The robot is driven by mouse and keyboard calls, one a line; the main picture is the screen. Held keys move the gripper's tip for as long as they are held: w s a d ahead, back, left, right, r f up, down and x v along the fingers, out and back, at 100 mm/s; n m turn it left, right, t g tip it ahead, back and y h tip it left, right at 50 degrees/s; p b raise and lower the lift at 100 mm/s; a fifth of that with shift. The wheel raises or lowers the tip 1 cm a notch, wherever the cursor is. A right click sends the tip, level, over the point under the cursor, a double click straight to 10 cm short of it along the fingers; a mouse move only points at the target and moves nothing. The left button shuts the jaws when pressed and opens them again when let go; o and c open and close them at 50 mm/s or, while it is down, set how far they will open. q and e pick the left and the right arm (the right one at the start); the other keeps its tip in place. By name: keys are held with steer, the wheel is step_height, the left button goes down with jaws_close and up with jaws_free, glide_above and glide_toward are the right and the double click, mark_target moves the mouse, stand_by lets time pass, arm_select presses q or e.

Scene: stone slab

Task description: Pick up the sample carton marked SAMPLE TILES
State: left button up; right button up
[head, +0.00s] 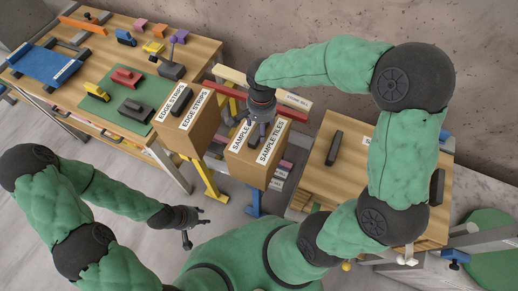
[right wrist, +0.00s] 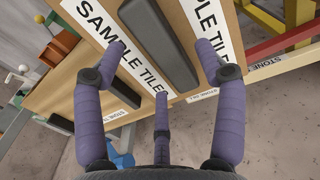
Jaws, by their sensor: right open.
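The brown carton marked SAMPLE TILES (head: 252,169) stands in the middle of the head view, with white labels and a dark bar handle on top. In the right wrist view, the carton's top (right wrist: 209,89) fills much of the picture, with the dark handle (right wrist: 160,45) running across it. My right gripper (head: 262,122) is over the carton's top. Its purple fingers (right wrist: 162,62) are spread on both sides of the handle, open and not closed on it; contact cannot be told. My left gripper (head: 195,224) is open and empty, low over the floor.
A similar carton marked EDGE STRIPS (head: 196,136) stands close to the left. A wooden table (head: 197,50) with toy-like blocks and tools is at the back left. Another wooden table (head: 318,178) with a dark bar is at right. Grey floor (head: 130,162) is clear near my left arm.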

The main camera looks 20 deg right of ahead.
step_height(320, 180, down, 4)
steer(key=shift+r, duration=0.25)
jaws_close()
steer(key=shift+w, duration=0.1)
steer(key=shift+r, duration=0.2)
